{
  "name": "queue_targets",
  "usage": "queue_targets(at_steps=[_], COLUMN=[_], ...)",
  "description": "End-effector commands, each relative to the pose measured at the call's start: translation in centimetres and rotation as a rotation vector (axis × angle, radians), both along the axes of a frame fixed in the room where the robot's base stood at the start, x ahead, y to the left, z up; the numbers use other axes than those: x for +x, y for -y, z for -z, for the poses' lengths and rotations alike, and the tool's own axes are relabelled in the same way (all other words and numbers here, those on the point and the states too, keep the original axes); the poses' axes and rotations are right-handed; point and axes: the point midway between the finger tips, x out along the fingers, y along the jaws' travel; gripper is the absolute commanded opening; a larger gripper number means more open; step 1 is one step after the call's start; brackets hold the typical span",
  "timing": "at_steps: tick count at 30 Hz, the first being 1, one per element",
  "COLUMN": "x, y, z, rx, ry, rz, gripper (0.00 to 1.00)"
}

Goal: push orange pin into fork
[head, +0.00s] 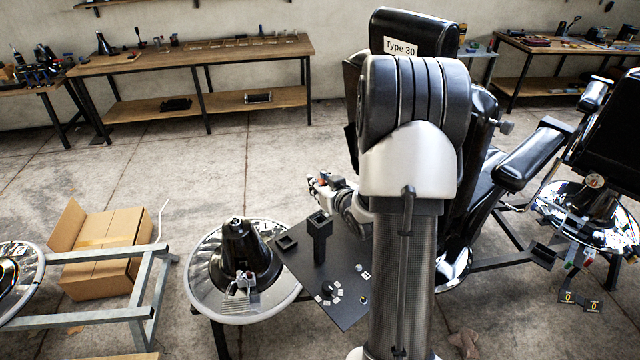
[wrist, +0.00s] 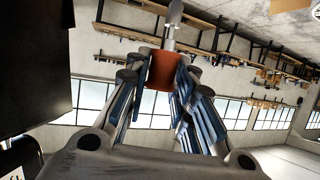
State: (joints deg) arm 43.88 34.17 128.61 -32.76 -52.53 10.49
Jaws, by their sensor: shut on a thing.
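My gripper (head: 318,184) is left of the arm column in the head view, small and partly hidden by the arm. In the wrist view my gripper (wrist: 160,75) has its blue-padded fingers closed around the orange pin (wrist: 161,70). The pin's grey metal shank (wrist: 174,18) sticks out beyond the fingertips, clear of any surface in the wrist view. In the head view only a small orange spot of the pin (head: 322,180) shows at the gripper. I cannot clearly pick out the fork in either view.
A black plate (head: 345,300) with square sockets lies below the gripper. Left of it, a black cone base (head: 240,262) stands on a round metal disc (head: 205,290). The barber chair (head: 485,190) is behind and right of my arm. A cardboard box (head: 120,225) and metal frame (head: 150,290) stand left.

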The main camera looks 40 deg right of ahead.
Motion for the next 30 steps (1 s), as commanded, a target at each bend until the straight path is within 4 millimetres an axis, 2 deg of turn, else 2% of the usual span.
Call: queue_targets(at_steps=[9,15,30], x=[0.0,0.0,0.0], y=[0.0,0.0,0.0], z=[3.5,4.9,5.1], rx=[-0.001,-0.001,-0.001], ry=[0.001,0.001,0.001], rz=[0.0,0.0,0.0], gripper=[0.0,0.0,0.0])
